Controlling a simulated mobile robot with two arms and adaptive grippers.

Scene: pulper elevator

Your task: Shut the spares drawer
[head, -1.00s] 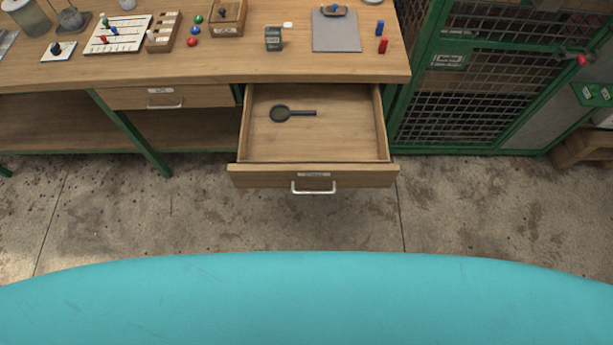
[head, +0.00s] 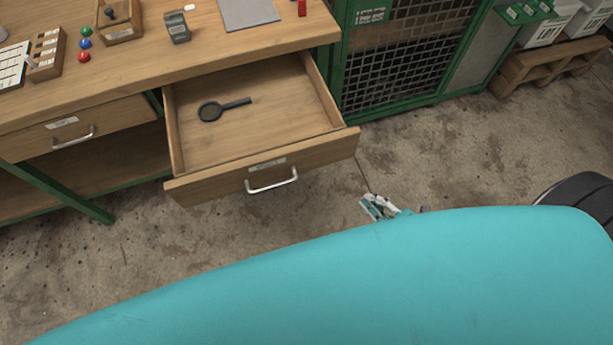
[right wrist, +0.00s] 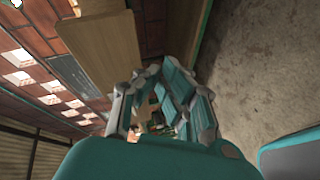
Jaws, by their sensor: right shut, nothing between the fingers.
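The wooden drawer (head: 255,170) under the workbench is pulled well out, its front panel standing clear of the bench edge. It has a silver bar handle (head: 272,181) and a small label too small to read. A dark magnifying glass (head: 212,110) lies inside. My right gripper (head: 372,207) is low to the right of the drawer front, in front of it and apart from it, shut and empty. The right wrist view shows its linked fingers (right wrist: 160,88) and a wooden panel beyond, which I cannot identify for sure. My left gripper is not in view.
A second drawer (head: 70,136) to the left is closed. The bench top (head: 150,65) holds small trays, coloured balls and a grey box. A green mesh cage (head: 405,60) stands right of the drawer. The concrete floor (head: 450,160) in front is clear.

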